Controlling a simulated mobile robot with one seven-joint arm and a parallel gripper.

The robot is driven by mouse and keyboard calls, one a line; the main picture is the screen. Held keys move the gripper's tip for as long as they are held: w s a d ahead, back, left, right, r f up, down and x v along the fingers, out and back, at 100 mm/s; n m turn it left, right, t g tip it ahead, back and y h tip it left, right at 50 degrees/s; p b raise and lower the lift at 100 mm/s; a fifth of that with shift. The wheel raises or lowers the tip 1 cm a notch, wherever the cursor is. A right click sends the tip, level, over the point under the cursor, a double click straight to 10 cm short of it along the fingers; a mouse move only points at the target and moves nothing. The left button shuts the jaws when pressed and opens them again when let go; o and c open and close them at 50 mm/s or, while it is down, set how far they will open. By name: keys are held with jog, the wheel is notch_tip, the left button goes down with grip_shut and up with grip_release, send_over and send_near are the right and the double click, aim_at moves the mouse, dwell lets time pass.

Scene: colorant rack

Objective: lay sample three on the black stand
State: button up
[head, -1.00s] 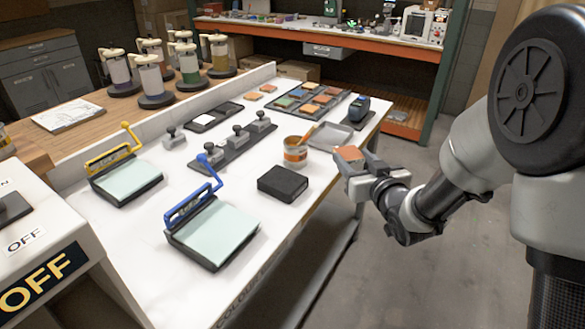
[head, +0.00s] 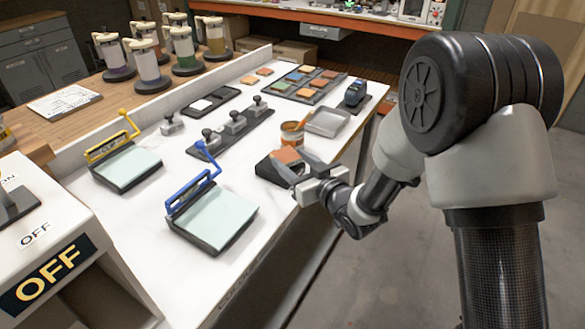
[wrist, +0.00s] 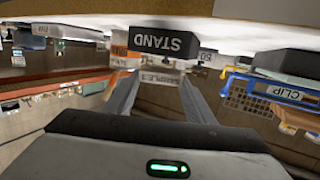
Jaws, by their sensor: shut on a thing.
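Sample three, a thin orange-brown tile (head: 287,155), is held between the fingertips of my gripper (head: 291,165). In the wrist view, its pale label reading SAMPLE 3 (wrist: 152,75) shows between the two fingers. The black stand (head: 265,171) is a low dark block on the white bench. In the head view, the tile overlaps the stand's far right part. In the wrist view, which is upside down, the stand's STAND label (wrist: 163,41) appears just beyond the tile. I cannot tell whether the tile touches the stand.
A paint can (head: 291,136) stands just behind the stand, with a grey tray (head: 327,122) beyond it. A blue-handled drawdown board (head: 212,215) lies to the left in front. Several stamp-like weights (head: 235,122) sit on a dark rack behind. The bench's right edge runs below my gripper.

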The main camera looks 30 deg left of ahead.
jog(key=shift+f, duration=1)
jog(key=shift+f, duration=0.1)
jog(key=shift+f+b, duration=0.15)
jog(key=shift+b, duration=0.2)
jog(key=o, duration=1)
jog(key=shift+r+p, duration=0.25)
jog(key=shift+p, duration=0.05)
jog(key=v, duration=1.2)
